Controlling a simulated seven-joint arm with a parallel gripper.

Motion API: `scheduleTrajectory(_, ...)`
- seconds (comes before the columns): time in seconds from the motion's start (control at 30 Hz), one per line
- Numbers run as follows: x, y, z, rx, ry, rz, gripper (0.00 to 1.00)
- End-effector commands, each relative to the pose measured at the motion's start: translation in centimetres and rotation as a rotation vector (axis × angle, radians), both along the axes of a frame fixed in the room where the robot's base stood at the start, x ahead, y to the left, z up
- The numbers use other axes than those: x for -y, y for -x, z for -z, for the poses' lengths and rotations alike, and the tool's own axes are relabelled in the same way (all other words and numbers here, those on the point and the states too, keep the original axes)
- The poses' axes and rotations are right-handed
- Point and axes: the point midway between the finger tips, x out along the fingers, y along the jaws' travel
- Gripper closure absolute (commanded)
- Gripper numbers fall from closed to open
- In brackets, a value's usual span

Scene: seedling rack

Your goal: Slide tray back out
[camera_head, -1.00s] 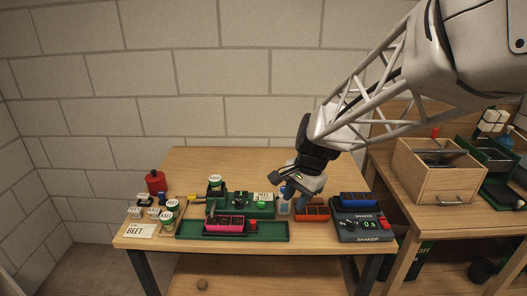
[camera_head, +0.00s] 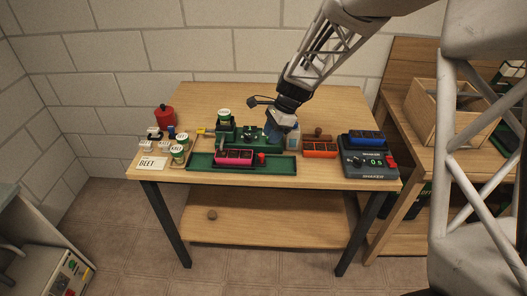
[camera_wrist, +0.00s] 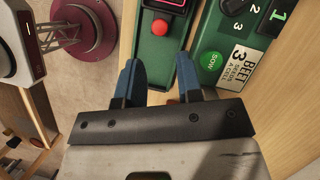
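The pink-edged tray (camera_head: 234,156) sits on the green base (camera_head: 283,168), in front of the dark green sowing unit (camera_head: 226,127). A red knob (camera_head: 262,158) stands just right of the tray. In the wrist view, the tray's pink end (camera_wrist: 165,4) shows at the top edge, with the red knob (camera_wrist: 160,27) below it. My gripper (camera_wrist: 160,75) is open, its two blue fingers apart with nothing held between them. In the head view, my gripper (camera_head: 277,138) is over the right end of the sowing unit and hides its seed label, which shows in the wrist view (camera_wrist: 238,72).
An orange tray (camera_head: 320,149) and the shaker (camera_head: 371,161) with a blue tray (camera_head: 366,137) stand to the right. Cans (camera_head: 182,142), a red container (camera_head: 165,117) and a BEET card (camera_head: 152,162) are at the left. The back of the table is clear.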

Motion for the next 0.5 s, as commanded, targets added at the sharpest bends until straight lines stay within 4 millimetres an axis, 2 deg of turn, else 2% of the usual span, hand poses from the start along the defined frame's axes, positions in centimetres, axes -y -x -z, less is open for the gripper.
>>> scheduleTrajectory(0.27, 0.0, 0.1, 0.2, 0.000, 0.000, -0.001, 0.67)
scheduleTrajectory(0.5, -0.6, 0.3, 1.6, 0.000, 0.001, -0.001, 0.67)
